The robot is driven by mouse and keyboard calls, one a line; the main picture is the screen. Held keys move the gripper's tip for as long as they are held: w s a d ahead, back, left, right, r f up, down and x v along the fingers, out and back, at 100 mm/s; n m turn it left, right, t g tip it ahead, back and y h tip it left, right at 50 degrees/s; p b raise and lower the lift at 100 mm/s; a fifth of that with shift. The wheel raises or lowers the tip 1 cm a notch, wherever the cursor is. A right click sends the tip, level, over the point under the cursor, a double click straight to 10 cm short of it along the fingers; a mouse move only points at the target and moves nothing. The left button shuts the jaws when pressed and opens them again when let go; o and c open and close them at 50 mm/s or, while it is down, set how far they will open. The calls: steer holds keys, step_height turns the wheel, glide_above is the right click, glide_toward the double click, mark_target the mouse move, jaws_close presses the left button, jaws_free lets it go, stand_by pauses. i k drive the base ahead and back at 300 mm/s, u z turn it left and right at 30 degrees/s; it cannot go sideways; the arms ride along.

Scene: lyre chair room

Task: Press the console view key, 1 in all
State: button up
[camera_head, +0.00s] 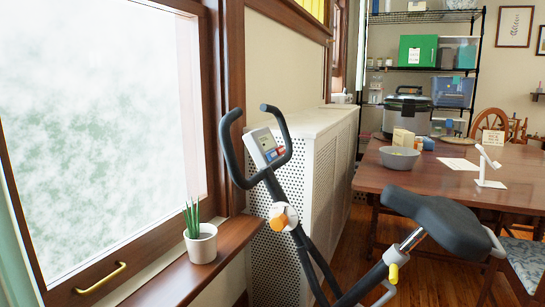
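An exercise bike stands in the middle of the camera_head view. Its small console (263,145) is mounted between black curved handlebars (229,152). The console has a pale casing, a small display in its upper part, and coloured areas of blue and red lower down. These are too small to tell which one is the view key. The console faces toward the right and is tilted. My gripper is not in this view, and nothing is seen touching the console.
A potted plant (202,245) stands on the wooden window sill at left. A white perforated radiator cover (325,160) is behind the bike. The black saddle (437,222) juts out at right, near a wooden table (385,177) bearing a grey bowl (399,158).

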mark_target(271, 154)
steer(key=u, duration=3.1)
steer(key=i, duration=0.6)
steer(key=z, duration=3.15)
